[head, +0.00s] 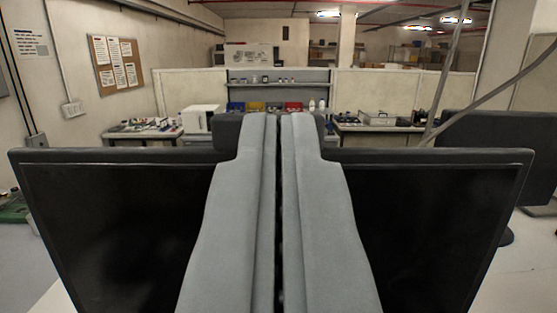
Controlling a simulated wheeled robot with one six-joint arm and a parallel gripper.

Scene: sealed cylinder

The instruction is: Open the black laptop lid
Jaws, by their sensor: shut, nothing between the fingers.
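The black laptop lid (120,225) stands raised, its dark, blank screen facing me. It spans most of the lower view, with its top edge roughly level. My gripper (278,120) is in the middle, its two long grey fingers side by side and shut with nothing between them. The laptop's base and hinge are out of view.
Another dark monitor-like panel (492,155) stands behind at the right. Farther back are a bench with a white box (200,118), a shelf with coloured bins (255,106) and a right-hand bench (378,127). A corkboard (118,63) hangs on the left wall. Pale floor shows at both sides.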

